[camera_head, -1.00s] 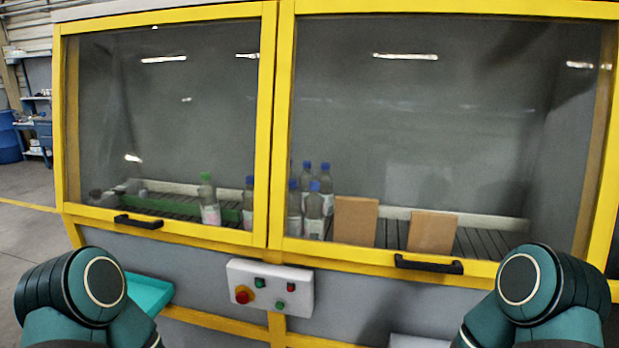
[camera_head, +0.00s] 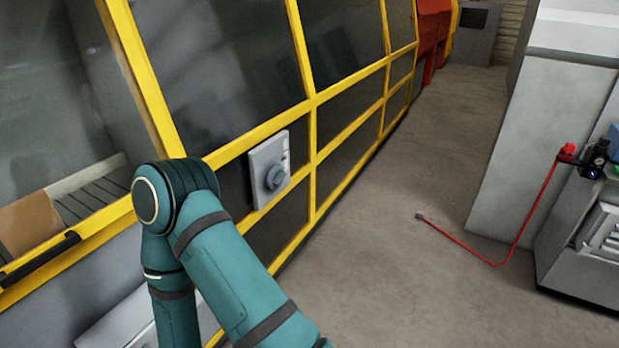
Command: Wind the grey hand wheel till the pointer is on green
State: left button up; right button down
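A grey hand wheel (camera_head: 275,177) sticks out from a light grey panel (camera_head: 263,157) fixed to the yellow-framed machine, left of the picture's middle. Small markings show near the panel's right edge, but they are too small to read. I cannot make out a pointer or any green zone. One of my teal arms rises in front of the machine, to the left of and below the wheel in the picture. Neither of my grippers is in view, so their state is hidden.
The yellow frame (camera_head: 312,150) with dark panes runs away to a red part (camera_head: 432,30). Bare floor (camera_head: 400,170) lies right of it. A red cable (camera_head: 478,255) lies partly on the floor at right, below a grey cabinet (camera_head: 540,120). A brown box (camera_head: 28,222) is at left.

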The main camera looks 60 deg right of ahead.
aim_at(276, 177)
jog(key=z, duration=1.9)
jog(key=i+l+z, duration=0.25)
jog(key=i, duration=0.85)
jog(key=i+z, duration=0.3)
jog(key=i, duration=0.8)
jog(key=i+j+u, duration=0.1)
jog(key=i+j, duration=0.1)
jog(key=j, duration=0.05)
